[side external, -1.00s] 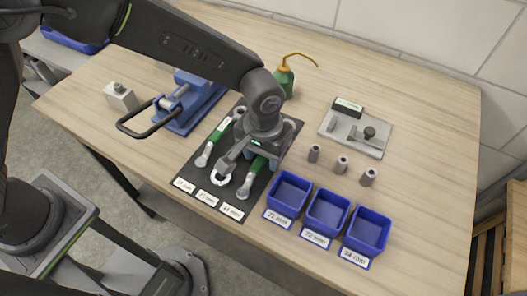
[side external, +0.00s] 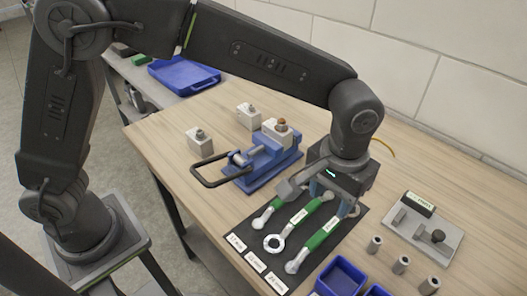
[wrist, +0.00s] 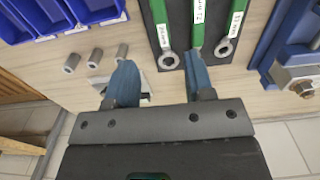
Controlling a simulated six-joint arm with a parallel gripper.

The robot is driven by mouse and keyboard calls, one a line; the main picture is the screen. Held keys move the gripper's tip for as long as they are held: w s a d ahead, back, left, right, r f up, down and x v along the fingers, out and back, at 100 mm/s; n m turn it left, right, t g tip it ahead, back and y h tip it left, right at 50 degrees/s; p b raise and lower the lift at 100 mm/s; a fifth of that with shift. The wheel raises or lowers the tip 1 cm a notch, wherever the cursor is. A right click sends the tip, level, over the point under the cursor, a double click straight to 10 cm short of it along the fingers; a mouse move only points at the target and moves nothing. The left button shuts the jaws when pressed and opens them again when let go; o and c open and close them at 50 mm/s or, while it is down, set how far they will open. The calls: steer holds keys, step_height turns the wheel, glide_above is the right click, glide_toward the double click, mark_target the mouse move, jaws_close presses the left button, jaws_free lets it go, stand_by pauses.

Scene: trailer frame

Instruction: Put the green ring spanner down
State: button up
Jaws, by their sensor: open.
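Three green-handled ring spanners lie side by side on the black mat (side external: 246,222): the left one (side external: 268,212), the middle one (side external: 300,220) and the right one (side external: 313,246). Their other ends show in the wrist view, for the left (wrist: 226,45), middle (wrist: 194,52) and right (wrist: 167,60) spanners. My gripper (side external: 333,198) is open and empty, over the far end of the mat, and hides part of the handles' far ends. In the wrist view the gripper (wrist: 162,85) has its fingers wide apart with nothing between them.
A blue vice (side external: 265,165) stands left of the mat, with grey blocks (side external: 200,140) beyond it. Blue bins (side external: 340,277) and several grey sockets (side external: 401,264) are at the right. A grey plate with a knob (side external: 423,228) lies behind the sockets.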

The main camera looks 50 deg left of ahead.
steer(key=s+a+r+t, duration=0.1)
steer(key=s+a+r, duration=0.1)
steer(key=a+r, duration=0.45)
steer(key=s+a+r+t, duration=0.2)
steer(key=s+a+r, duration=0.1)
steer(key=a, duration=0.7)
steer(key=s+a+f+t, duration=0.1)
steer(key=s+a+t, duration=0.1)
steer(key=s+a, duration=0.8)
steer(key=shift+a+t, duration=0.15)
steer(key=shift+t, duration=0.15)
